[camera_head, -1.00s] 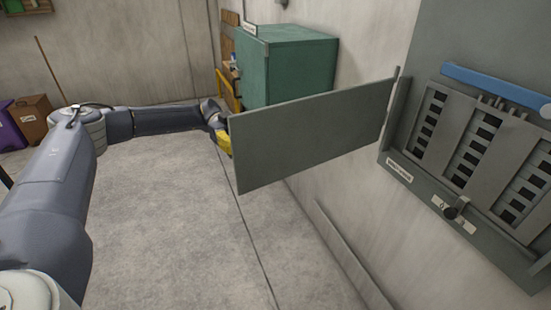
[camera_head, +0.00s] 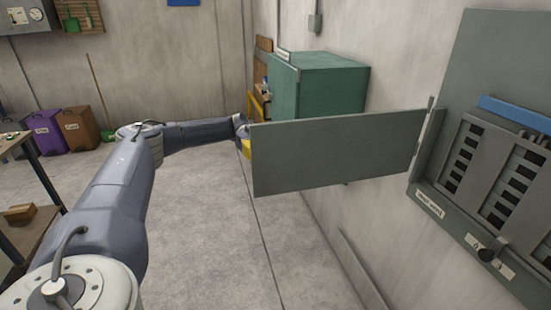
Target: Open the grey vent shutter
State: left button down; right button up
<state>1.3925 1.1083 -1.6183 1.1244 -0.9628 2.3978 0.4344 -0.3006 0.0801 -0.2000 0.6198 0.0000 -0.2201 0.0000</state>
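A grey panel on the wall (camera_head: 515,60) at the right holds a louvred vent (camera_head: 490,170) with several dark slots. A blue bar (camera_head: 515,113) runs along its top. A black knob (camera_head: 487,255) sits on a labelled strip below the slots. A grey door (camera_head: 340,155) is hinged at the panel's left side and stands swung out to the left. My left arm reaches behind the door's free edge; a yellow part (camera_head: 246,148) shows there, but the fingers are hidden. My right gripper is not in view.
A green cabinet (camera_head: 335,88) stands against the wall behind the door. A shelf table (camera_head: 30,180) with a small box (camera_head: 20,213) is at the left edge. Purple (camera_head: 45,132) and brown (camera_head: 80,128) bins stand at the back left. The floor between is clear.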

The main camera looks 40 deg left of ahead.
aim_at(273, 125)
pick_arm(q)
jog(key=shift+a+r, duration=0.1)
jog(key=shift+a, duration=0.05)
jog(key=c, duration=1.8)
grip_release()
jog(key=shift+s+a, duration=0.1)
jog(key=shift+s, duration=0.1)
jog(key=o, duration=0.4)
jog(key=shift+w, duration=0.1)
jog(key=shift+o, duration=0.2)
jog(key=shift+r, duration=4.95)
